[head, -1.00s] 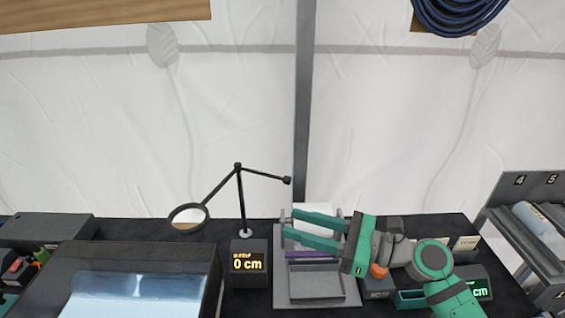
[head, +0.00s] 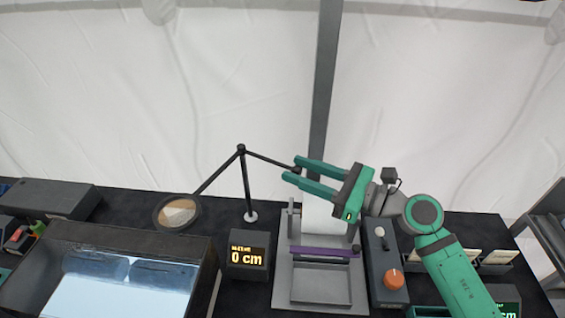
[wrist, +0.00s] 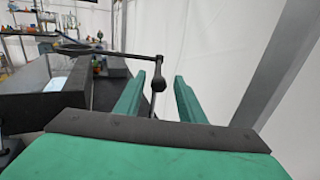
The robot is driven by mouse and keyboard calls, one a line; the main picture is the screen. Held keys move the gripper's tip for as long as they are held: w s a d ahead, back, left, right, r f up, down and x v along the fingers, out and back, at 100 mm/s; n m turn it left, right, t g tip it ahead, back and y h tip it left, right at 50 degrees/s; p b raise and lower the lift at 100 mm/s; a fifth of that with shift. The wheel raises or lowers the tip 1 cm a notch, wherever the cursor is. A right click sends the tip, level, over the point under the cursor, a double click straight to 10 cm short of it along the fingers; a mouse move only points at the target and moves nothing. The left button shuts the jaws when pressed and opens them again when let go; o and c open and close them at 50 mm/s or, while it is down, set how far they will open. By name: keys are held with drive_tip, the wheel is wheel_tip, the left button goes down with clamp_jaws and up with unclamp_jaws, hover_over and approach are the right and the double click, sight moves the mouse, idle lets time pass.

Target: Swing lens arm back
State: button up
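The lens arm (head: 222,172) is a thin black jointed arm on a post with a round white foot. Its round magnifying lens (head: 178,212) hangs at the left, near the lit box. Its other end, a small dark knob, reaches right to my gripper (head: 292,171). In the wrist view the knob (wrist: 158,86) lies between the two green fingers of my gripper (wrist: 155,90), nearer the left finger. The fingers stand apart, with a gap around the knob. I cannot tell whether either finger touches it.
A lit box (head: 120,285) stands at the left. A small display (head: 247,256) reading 0 cm stands below the post. A grey tray stand (head: 283,290) with a purple bar sits below my gripper. A control box with an orange knob (head: 393,279) is to its right. A grey pole rises behind.

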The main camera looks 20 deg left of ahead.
sight(291, 168)
drive_tip(key=shift+w+a, duration=0.15)
drive_tip(key=shift+a, duration=1.1)
drive_tip(key=shift+w+a, duration=0.1)
drive_tip(key=shift+a, duration=1.1)
clamp_jaws()
drive_tip(key=shift+w, duration=0.1)
